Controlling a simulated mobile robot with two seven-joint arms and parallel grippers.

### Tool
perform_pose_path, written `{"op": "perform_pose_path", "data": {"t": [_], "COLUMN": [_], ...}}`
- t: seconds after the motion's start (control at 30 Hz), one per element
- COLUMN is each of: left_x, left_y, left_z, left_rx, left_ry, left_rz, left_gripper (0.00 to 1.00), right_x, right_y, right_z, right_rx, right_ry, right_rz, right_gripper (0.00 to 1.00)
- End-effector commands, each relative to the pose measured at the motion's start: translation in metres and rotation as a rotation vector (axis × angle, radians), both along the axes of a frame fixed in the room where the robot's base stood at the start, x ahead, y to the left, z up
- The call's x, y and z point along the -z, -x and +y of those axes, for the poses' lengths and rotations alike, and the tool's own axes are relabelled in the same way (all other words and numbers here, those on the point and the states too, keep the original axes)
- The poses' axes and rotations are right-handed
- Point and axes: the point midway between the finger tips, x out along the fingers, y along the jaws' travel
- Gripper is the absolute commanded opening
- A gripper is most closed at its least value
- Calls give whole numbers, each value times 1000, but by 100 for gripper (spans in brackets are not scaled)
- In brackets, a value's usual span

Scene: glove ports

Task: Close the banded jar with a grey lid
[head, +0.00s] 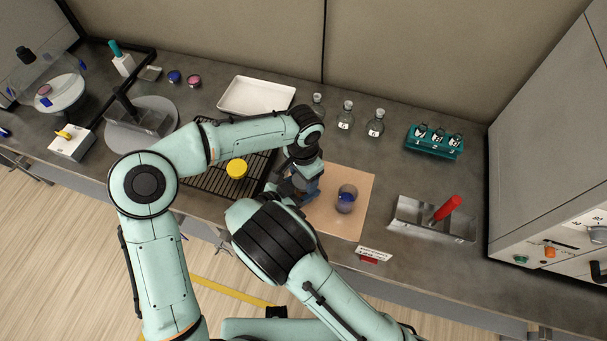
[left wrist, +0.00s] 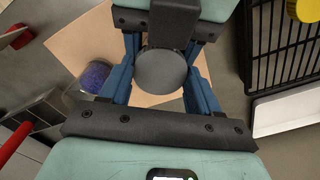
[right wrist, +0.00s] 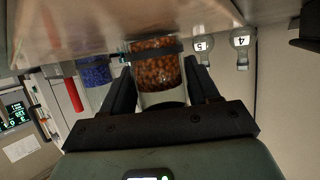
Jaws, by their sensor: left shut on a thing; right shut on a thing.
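The banded jar (right wrist: 157,70), clear with brown beads and a dark band, is between my right gripper's fingers (right wrist: 163,88) in the right wrist view, which looks upside down. Its base is at or near the tan mat; contact is unclear. Its mouth is hidden. The grey lid (left wrist: 161,71), a round disc, is between my left gripper's blue fingers (left wrist: 160,85) in the left wrist view and hides what is below it. I cannot tell whether the lid touches the jar. In the head view my left gripper (head: 306,188) points down at the mat's left edge, with my right gripper close by, mostly hidden.
A jar of blue beads (head: 346,199) stands on the tan mat (head: 352,228), close to the grippers. A black rack (head: 208,186) with a yellow lid (head: 237,169) lies left. Flasks (head: 345,117) and a white tray (head: 257,96) are behind. A metal tray (head: 408,211) is right.

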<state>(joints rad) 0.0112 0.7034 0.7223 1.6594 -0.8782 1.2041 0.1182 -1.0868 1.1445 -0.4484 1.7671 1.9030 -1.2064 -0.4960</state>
Motion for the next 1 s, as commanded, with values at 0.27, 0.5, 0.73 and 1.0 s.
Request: {"op": "perform_pose_path", "data": {"t": [0.27, 0.5, 0.73, 1.0], "left_x": [0, 0, 0, 0], "left_y": [0, 0, 0, 0], "left_z": [0, 0, 0, 0], "left_rx": [508, 643, 641, 640], "left_ry": [1, 0, 0, 0], "left_rz": [-2, -1, -1, 0], "left_gripper": [26, 26, 69, 88], "right_x": [0, 0, 0, 0], "right_y": [0, 0, 0, 0], "right_z": [0, 0, 0, 0], "right_rx": [0, 0, 0, 0], "right_ry": [1, 1, 0, 1], "right_rz": [-1, -1, 0, -1], "right_gripper": [0, 0, 0, 0]}}
